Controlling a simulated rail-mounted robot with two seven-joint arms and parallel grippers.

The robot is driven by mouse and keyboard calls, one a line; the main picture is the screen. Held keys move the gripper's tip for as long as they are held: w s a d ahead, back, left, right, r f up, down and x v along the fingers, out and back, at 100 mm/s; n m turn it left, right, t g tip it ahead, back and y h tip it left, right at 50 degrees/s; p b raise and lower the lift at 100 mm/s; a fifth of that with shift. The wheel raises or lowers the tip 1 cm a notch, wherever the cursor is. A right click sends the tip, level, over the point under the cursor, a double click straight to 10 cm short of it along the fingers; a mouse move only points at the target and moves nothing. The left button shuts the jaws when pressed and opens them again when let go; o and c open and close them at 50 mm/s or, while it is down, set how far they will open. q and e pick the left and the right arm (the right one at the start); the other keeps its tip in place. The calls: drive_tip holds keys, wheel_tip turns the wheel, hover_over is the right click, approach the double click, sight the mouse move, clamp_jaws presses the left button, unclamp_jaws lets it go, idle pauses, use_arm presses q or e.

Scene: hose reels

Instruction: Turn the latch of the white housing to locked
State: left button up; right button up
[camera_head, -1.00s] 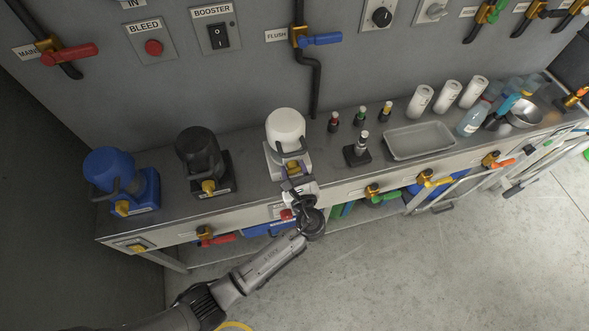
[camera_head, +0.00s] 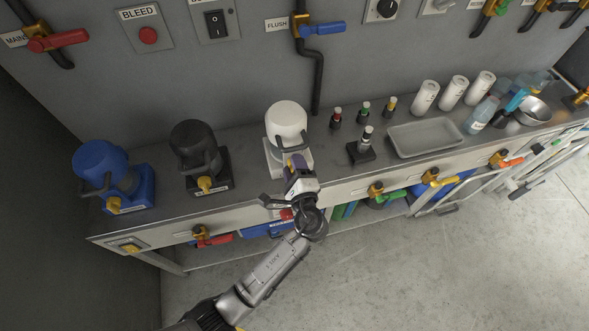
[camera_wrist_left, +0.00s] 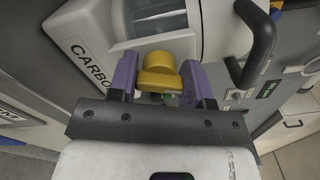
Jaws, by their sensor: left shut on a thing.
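The white housing (camera_head: 286,122) stands on the bench between the black housing and the wall pipe, its front facing the bench edge. In the left wrist view its white body (camera_wrist_left: 200,28) fills the top, with a partly hidden black label starting "CARBO". Its yellow latch (camera_wrist_left: 158,62) lies between the two purple fingers of my left gripper (camera_wrist_left: 160,82), which is shut on it. In the head view my left gripper (camera_head: 294,166) is at the housing's front and mostly hides the latch. My right gripper is not in view.
A black housing (camera_head: 190,142) and a blue housing (camera_head: 98,158) stand to the left. Small bottles (camera_head: 364,112) and a grey tray (camera_head: 445,137) are to the right. Valve handles stick out along the bench front, including a red one (camera_head: 217,240).

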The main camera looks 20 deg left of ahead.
use_arm(q)
drive_tip(key=n+b, duration=0.2)
drive_tip(key=n, duration=0.1)
drive_tip(key=shift+f+n, duration=0.15)
drive_tip(key=shift+n, duration=0.15)
drive_tip(key=shift+n+b, duration=0.5)
drive_tip(key=o, duration=0.9)
drive_tip(key=shift+s, duration=0.1)
drive_tip(key=shift+p+v, duration=0.5)
drive_tip(key=shift+v, duration=3.2)
